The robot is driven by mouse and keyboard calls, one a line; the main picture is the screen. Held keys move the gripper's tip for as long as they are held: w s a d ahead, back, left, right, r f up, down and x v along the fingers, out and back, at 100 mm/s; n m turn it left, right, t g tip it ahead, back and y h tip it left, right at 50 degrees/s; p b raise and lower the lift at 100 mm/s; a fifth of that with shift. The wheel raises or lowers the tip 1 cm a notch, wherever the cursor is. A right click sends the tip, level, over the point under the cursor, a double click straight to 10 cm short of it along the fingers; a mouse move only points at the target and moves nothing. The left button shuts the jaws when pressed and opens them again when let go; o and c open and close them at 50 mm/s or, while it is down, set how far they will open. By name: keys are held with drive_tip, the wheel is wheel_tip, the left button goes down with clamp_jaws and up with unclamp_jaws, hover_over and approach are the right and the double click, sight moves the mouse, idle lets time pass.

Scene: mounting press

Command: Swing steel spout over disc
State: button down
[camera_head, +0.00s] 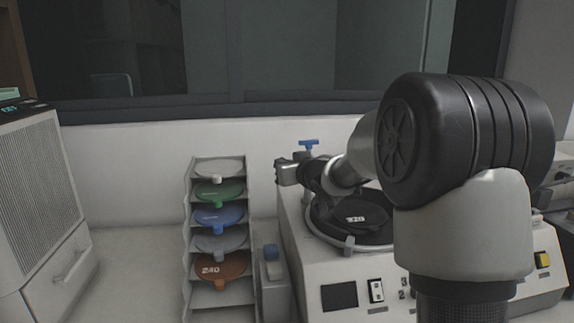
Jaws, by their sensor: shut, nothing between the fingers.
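The black disc (372,226), with white digits on it, lies in the round bowl of the white machine (328,258). A blue-handled tap (309,145) stands upright behind my gripper at the back left of the bowl. The steel spout cannot be clearly made out; my gripper and wrist cover the area below the blue handle. My gripper (283,173) points left at the back left edge of the machine, shut and empty, in front of the tap. Whether it touches the tap or spout cannot be told. My arm hides the bowl's right side.
A rack (188,250) with several coloured discs stands left of the machine. A grey-white cabinet (35,195) is at far left. The bench between cabinet and rack looks clear. A wall and window lie behind.

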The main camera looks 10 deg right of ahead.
drive_tip(key=shift+w+a, duration=0.15)
drive_tip(key=shift+w, duration=0.1)
drive_tip(key=shift+r, duration=0.1)
idle(0.4)
drive_tip(key=shift+a, duration=0.15)
